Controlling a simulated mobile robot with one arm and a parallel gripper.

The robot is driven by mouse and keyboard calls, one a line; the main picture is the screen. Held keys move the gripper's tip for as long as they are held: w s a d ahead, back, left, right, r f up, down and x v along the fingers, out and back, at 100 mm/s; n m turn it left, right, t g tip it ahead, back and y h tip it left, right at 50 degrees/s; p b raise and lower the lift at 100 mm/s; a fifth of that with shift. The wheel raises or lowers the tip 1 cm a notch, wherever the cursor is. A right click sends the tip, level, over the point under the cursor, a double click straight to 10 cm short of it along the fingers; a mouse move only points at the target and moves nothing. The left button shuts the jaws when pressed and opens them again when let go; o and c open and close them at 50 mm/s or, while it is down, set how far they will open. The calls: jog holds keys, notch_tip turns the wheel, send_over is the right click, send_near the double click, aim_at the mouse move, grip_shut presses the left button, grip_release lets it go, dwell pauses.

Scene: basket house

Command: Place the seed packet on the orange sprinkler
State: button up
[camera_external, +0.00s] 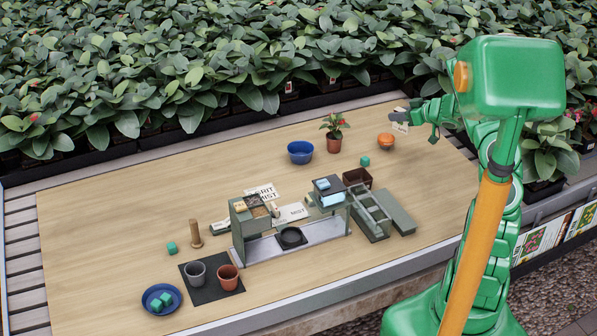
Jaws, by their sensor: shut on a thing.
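My gripper (419,120) is above the back right part of the wooden table, shut on a small pale seed packet (400,128). The packet hangs at the left side of the gripper, and its marking is too small to read. The orange sprinkler (386,141), a small round orange thing, stands on the table just below and left of the packet. The packet looks apart from the sprinkler, but the exact gap cannot be told from this view.
A potted plant (334,139) with red blooms and a blue bowl (300,152) stand left of the sprinkler. The table's left back is clear.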

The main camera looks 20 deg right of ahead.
jog(key=shift+w+d+r+m+h, duration=0.3)
jog(key=shift+w+d, duration=0.1)
jog(key=shift+w, duration=0.25)
send_over(384, 134)
jog(key=shift+s+f, duration=0.1)
jog(key=shift+f, duration=6.4)
jog(key=o, duration=1)
jog(key=shift+f, duration=0.1)
